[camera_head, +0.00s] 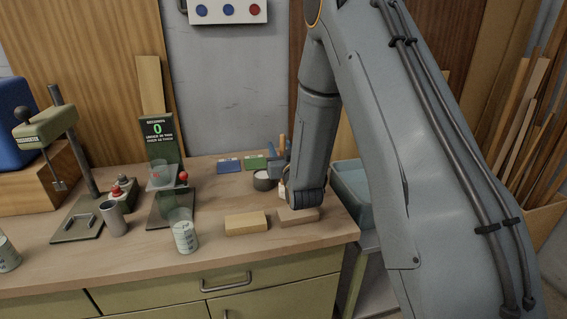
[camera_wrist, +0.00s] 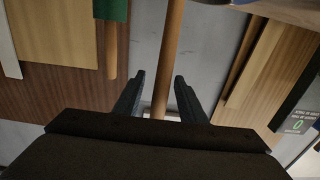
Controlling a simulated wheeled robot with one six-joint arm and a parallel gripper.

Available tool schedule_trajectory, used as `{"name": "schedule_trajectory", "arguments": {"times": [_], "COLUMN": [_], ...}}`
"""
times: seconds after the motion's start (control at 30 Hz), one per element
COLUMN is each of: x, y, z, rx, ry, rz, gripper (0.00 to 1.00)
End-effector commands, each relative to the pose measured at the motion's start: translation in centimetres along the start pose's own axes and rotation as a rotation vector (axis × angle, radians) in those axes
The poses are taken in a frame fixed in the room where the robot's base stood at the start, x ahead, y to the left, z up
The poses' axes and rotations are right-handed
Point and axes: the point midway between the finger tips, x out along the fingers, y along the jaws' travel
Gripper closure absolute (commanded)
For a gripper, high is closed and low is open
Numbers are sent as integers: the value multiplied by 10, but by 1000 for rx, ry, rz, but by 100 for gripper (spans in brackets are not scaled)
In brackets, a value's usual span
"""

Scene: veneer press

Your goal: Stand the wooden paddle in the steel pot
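A brown wooden stick, which looks like the paddle's handle (camera_head: 283,143), rises at the back right of the bench. In the wrist view the paddle's handle (camera_wrist: 170,45) runs between my two fingers. My gripper (camera_head: 276,160) is mostly hidden behind my arm in the head view. In the wrist view my gripper (camera_wrist: 159,80) is open, with a gap visible on both sides of the handle. The paddle's lower end is hidden. A grey metal cylinder, likely the steel pot (camera_head: 114,218), stands upright at the left of the bench, far from my gripper.
A dark cup with white contents (camera_head: 263,183) stands close to my gripper. Wooden blocks (camera_head: 246,223) and a beaker (camera_head: 184,234) are at the front. A blue bin (camera_head: 352,186) is at the right.

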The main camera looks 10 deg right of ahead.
Motion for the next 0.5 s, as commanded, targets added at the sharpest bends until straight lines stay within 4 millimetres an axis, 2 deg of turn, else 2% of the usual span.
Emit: {"name": "schedule_trajectory", "arguments": {"times": [0.1, 0.33, 0.5], "x": [7, 8, 8], "y": [0, 0, 0], "z": [0, 1, 1], "rx": [0, 0, 0], "ry": [-1, -2, -1], "rz": [0, 0, 0], "gripper": [63, 63, 91]}}
